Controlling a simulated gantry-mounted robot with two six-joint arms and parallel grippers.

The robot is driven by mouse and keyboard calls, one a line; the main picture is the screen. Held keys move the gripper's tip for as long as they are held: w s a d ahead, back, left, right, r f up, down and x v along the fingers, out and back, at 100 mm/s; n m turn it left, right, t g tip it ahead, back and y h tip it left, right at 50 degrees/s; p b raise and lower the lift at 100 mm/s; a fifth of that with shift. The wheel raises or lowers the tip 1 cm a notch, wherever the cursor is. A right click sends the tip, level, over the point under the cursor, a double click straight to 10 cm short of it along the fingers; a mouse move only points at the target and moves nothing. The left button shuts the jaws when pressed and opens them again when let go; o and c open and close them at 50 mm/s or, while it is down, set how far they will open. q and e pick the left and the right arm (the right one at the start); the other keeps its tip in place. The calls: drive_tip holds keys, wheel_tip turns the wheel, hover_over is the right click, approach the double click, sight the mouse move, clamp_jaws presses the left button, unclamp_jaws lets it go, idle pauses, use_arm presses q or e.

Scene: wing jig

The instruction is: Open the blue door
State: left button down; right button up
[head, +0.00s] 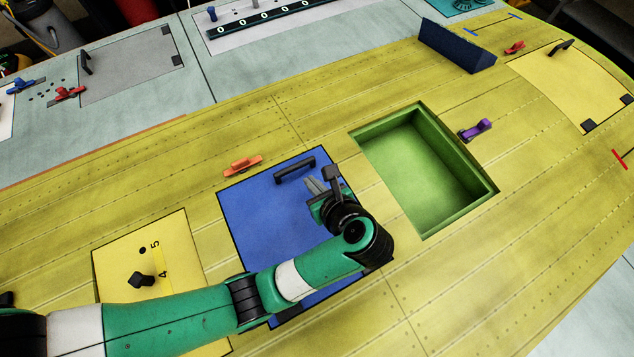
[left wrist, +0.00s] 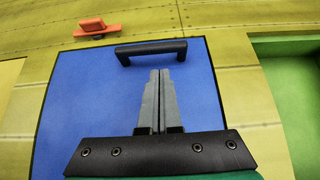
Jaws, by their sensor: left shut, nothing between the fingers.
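The blue door (head: 265,230) lies closed in the yellow wing panel, with a black handle (head: 295,170) near its far edge. The door (left wrist: 85,105) and handle (left wrist: 151,50) also show in the left wrist view. My left gripper (head: 314,185) is shut and empty above the door, just on the near side of the handle. In the left wrist view its fingers (left wrist: 159,75) are together and point at the handle, apart from it as far as I can tell. My left arm covers the near part of the door. My right gripper is not in view.
An orange latch (head: 243,166) sits just beyond the door's far edge. A green recess (head: 425,170) opens to the right, with a purple latch (head: 476,130) beside it. A yellow panel with a black knob (head: 141,280) lies to the left. A dark blue block (head: 457,47) stands farther back.

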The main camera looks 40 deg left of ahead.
sight(304, 174)
use_arm(q)
drive_tip(key=p+x, duration=0.1)
drive_tip(key=x, duration=0.3)
drive_tip(key=shift+w+a+f, duration=0.1)
drive_tip(key=shift+a, duration=0.15)
drive_tip(key=shift+w+a+f, duration=0.15)
drive_tip(key=shift+a+f, duration=0.15)
drive_tip(key=shift+a, duration=0.05)
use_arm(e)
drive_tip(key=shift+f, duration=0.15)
use_arm(q)
drive_tip(key=shift+r, duration=0.1)
